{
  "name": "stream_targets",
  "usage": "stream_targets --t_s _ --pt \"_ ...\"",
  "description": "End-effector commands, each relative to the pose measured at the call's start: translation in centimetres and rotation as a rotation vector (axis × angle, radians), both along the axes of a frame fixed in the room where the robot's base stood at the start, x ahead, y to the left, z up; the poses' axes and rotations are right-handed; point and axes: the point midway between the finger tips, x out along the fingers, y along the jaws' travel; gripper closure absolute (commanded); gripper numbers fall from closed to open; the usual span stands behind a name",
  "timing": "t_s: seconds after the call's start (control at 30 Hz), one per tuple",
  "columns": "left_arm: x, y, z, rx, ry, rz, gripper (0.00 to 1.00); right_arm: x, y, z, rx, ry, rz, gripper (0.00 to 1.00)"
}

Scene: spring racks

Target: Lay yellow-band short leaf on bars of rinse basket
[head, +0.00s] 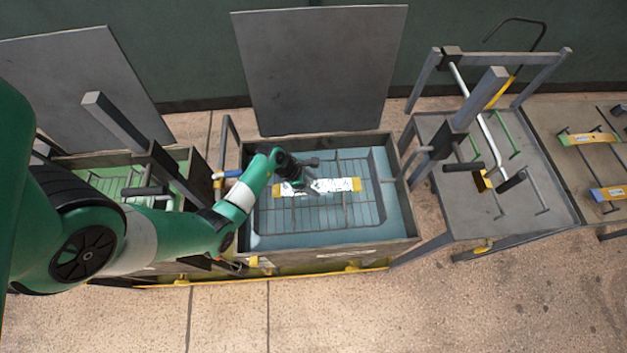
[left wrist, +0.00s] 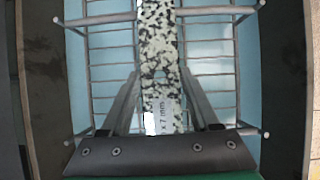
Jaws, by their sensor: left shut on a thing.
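The short leaf (head: 335,185) is a speckled black-and-white strip with yellow bands at its ends in the head view. It lies level over the wire bars of the rinse basket (head: 345,218), inside the blue basin. My left gripper (head: 305,184) is shut on the leaf near its left part. In the left wrist view the leaf (left wrist: 158,40) runs up the picture between the fingers of my left gripper (left wrist: 160,80), over the basket bars (left wrist: 110,60). Whether the leaf touches the bars cannot be told. My right gripper is out of view.
The basin (head: 400,235) has dark walls and a raised grey lid (head: 320,65) behind. A green basin (head: 110,180) stands left. On the right, a grey table (head: 480,200) bears a post and frame; further right lie other banded leaves (head: 588,138).

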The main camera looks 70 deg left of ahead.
Motion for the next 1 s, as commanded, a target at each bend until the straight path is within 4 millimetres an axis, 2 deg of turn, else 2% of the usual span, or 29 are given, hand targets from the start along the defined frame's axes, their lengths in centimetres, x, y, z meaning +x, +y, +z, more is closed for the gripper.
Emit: stream_targets --t_s 0.03,0.07,0.2,0.57,0.67,1.0 --pt "0.1 0.1 0.0 0.001 -0.004 0.0 1.0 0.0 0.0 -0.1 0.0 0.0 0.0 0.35" --pt "0.0 0.0 -0.1 0.0 0.0 0.0 0.34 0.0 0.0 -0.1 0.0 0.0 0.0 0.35" --pt "0.0 0.0 -0.1 0.0 0.0 0.0 0.09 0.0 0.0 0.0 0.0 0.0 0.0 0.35" --pt "0.0 0.0 0.4 0.0 0.0 -0.001 0.07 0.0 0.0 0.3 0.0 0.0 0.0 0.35" --pt "-0.3 0.1 1.8 0.001 -0.001 0.001 0.07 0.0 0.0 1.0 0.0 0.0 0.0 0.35" --pt "-4.2 1.1 9.0 0.0 -0.002 0.003 0.07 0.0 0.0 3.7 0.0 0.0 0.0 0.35"
